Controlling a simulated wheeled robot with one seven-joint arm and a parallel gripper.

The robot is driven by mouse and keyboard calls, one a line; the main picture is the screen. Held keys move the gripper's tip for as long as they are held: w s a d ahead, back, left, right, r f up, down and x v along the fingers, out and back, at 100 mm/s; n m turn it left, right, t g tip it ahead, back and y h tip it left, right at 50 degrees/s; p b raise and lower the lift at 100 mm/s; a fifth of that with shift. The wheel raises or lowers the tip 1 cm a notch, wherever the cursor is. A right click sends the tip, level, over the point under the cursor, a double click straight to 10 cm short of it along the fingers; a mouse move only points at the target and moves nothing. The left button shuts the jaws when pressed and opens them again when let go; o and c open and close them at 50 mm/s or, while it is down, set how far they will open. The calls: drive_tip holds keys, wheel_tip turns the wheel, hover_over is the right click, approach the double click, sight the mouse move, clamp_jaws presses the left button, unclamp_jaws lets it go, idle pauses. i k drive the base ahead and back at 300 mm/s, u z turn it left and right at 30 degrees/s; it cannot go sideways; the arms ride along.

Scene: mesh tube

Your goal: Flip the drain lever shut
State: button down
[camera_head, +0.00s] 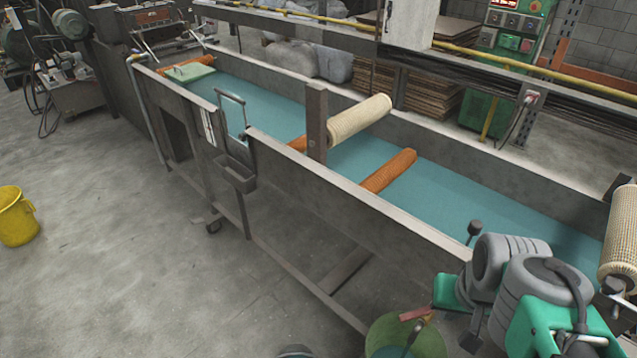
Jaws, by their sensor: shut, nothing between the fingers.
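A dark ball knob on a short stem (475,228) stands at the near rim of the long trough (355,203), at the lower right. It looks like a lever, but I cannot tell for sure that it is the drain lever. A second dark knob with a red piece (416,315) is lower down, over a green round shape, at the bottom edge. My grey and green arm fills the lower right corner, close to both. I cannot make out my gripper's fingers, and the arm hides part of the trough's near end.
The trough holds teal liquid, with orange rolls (390,171) and a cream mesh roll (360,119) along it. Another mesh roll (622,240) is at the right edge. A yellow bucket (15,217) stands far left. The concrete floor left of the trough is mostly clear.

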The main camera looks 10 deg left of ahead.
sight(426, 311)
drive_tip(key=k, duration=1.25)
drive_tip(key=u, duration=0.75)
drive_tip(key=i, duration=1.05)
